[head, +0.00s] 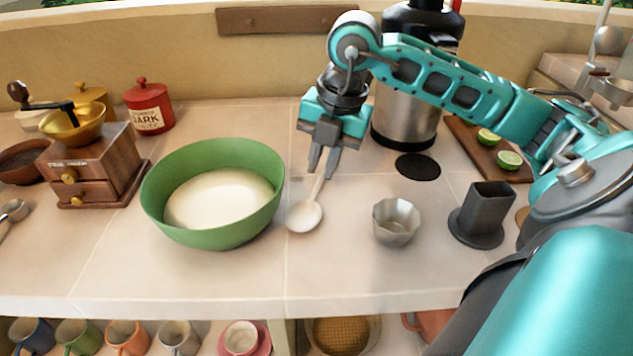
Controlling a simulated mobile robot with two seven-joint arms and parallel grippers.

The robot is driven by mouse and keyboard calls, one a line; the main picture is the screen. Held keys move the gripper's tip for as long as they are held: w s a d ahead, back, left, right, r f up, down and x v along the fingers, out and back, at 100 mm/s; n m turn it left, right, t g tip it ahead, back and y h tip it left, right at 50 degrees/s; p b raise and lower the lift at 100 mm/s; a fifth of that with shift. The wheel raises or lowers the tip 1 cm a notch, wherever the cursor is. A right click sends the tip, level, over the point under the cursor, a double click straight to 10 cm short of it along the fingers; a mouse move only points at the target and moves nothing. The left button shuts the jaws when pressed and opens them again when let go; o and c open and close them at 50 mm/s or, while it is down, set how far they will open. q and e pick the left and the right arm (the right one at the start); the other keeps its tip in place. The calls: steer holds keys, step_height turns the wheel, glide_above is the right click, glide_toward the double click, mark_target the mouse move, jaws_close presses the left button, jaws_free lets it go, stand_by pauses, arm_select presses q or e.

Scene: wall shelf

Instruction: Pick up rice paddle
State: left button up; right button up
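The rice paddle (305,216) looks like a pale, spoon-shaped tool lying on the tiled counter, just right of the green bowl. Its round head points toward me and its thin handle runs away from me, up to the fingertips. My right gripper (322,167) points down over the handle end with its two dark fingers apart. The handle's far end is hidden at the fingers, and I cannot tell whether they touch it. My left gripper is not in view.
A green bowl (157,199) with white contents stands left of the paddle. A small metal cup (397,222) and a dark square-tubed holder (486,208) stand to the right. A steel-bodied appliance (404,120) stands behind my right arm. The counter's front strip is clear.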

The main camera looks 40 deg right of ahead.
mark_target(319, 184)
steer(key=f, duration=0.2)
steer(key=w+f, duration=0.1)
steer(key=f, duration=0.1)
steer(key=shift+f, duration=0.35)
jaws_close()
